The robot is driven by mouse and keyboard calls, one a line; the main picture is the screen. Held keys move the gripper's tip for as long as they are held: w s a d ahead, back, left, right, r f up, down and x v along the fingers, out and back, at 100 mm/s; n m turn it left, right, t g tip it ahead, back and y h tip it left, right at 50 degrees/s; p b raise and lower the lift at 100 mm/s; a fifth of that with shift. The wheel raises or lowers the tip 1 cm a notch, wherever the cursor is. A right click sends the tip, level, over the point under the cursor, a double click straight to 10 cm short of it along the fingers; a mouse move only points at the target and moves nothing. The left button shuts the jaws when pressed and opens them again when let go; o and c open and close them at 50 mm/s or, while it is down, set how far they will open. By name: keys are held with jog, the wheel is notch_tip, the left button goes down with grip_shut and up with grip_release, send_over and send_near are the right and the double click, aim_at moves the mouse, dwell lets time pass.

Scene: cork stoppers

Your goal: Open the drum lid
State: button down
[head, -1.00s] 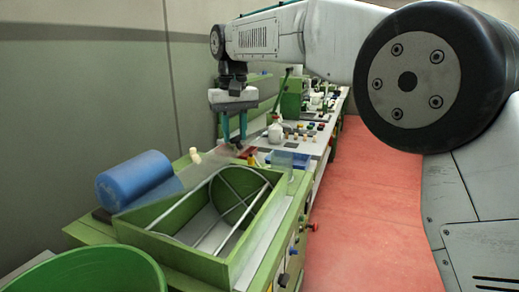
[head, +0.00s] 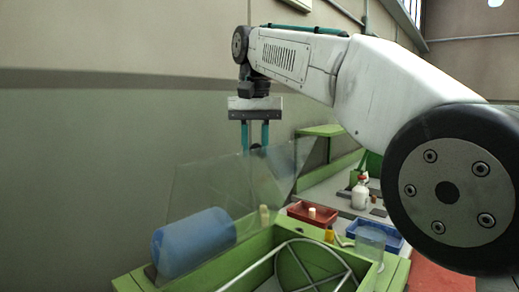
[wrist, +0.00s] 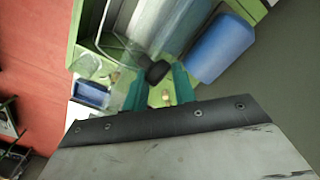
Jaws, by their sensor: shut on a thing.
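The drum lid (head: 222,192) is a clear panel, tilted up above the green drum housing (head: 228,268). My gripper (head: 256,148) is at its upper edge, with teal fingers either side of a dark knob. In the wrist view the dark knob (wrist: 157,72) sits between the fingertips of my gripper (wrist: 159,84), which is shut on it. The drum's metal frame (head: 313,268) shows inside the open-topped housing. The far part of the lid is hard to make out through its clear surface.
A blue cylinder (head: 193,243) lies behind the lid, at the left of the housing. A red tray (head: 299,212), a blue tray (head: 385,236), a clear beaker (head: 370,243) and a white bottle (head: 360,194) stand to the right. The wall is close at the left.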

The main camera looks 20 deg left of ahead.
jog(key=shift+s+a+f, duration=0.2)
jog(key=shift+a+f, duration=0.3)
jog(key=shift+f, duration=0.05)
jog(key=c, duration=1.6)
grip_release()
jog(key=o, duration=0.5)
jog(key=shift+s+a, duration=0.15)
jog(key=shift+a, duration=0.05)
jog(key=shift+d, duration=0.15)
jog(key=shift+w+d, duration=0.1)
jog(key=shift+w, duration=0.1)
